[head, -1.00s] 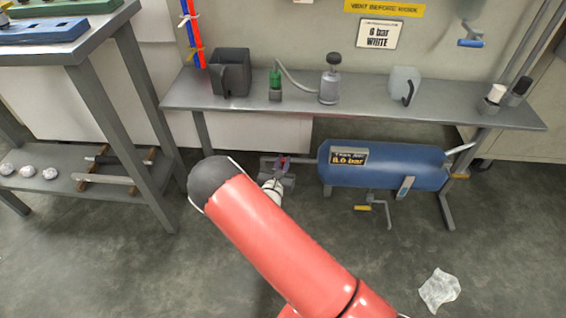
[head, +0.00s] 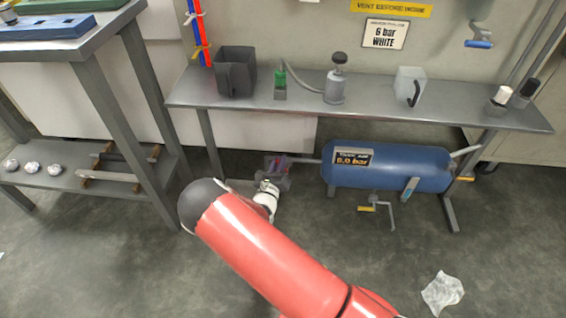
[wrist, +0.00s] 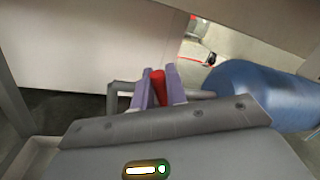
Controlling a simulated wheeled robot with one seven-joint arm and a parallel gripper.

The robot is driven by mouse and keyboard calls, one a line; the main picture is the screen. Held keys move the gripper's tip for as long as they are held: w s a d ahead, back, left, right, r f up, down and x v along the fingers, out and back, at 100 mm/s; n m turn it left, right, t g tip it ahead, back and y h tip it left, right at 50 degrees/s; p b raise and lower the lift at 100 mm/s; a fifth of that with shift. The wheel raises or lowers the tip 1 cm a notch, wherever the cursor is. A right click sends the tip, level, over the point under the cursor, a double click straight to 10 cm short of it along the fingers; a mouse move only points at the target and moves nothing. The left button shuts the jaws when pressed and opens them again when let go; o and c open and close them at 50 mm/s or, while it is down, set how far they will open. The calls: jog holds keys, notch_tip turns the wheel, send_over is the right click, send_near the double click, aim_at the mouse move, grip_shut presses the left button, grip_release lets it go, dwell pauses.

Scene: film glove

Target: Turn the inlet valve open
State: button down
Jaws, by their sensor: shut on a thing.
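The inlet valve's red handle (wrist: 157,84) stands upright in the wrist view, on the grey pipe leading to the blue air tank (wrist: 260,92). My gripper (wrist: 157,78) has its two purple fingers on either side of this handle and is shut on it. In the head view my gripper (head: 277,164) is small, low under the bench at the left end of the tank (head: 400,165). The valve body is mostly hidden there by my gripper and wrist.
The grey bench (head: 440,112) passes above the tank, with a dark jug (head: 236,72) and other vessels on it. A yellow-handled valve (head: 366,208) hangs below the tank. A side table (head: 60,48) stands left. A crumpled sheet (head: 442,292) lies on open floor.

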jog(key=shift+a+f+n+t+y+b, duration=0.25)
jog(key=shift+a+f+n+y, duration=0.45)
jog(key=shift+n, duration=1.7)
jog(key=shift+a+f+n+t+y+b, duration=0.3)
jog(key=shift+f+n, duration=0.65)
jog(key=shift+n, duration=1.45)
jog(key=shift+a+f+n+t+y+b, duration=0.2)
jog(key=shift+a+f+n+y, duration=0.55)
jog(key=shift+n, duration=1.65)
jog(key=shift+d+f, duration=0.15)
jog(key=shift+d, duration=0.05)
jog(key=c, duration=1.5)
grip_release()
jog(key=s, duration=0.2)
jog(key=s+f, duration=0.1)
jog(key=s, duration=0.4)
jog(key=shift+s+a+f+p, duration=0.1)
jog(key=shift+s+f+p, duration=0.15)
jog(key=shift+s+p, duration=0.1)
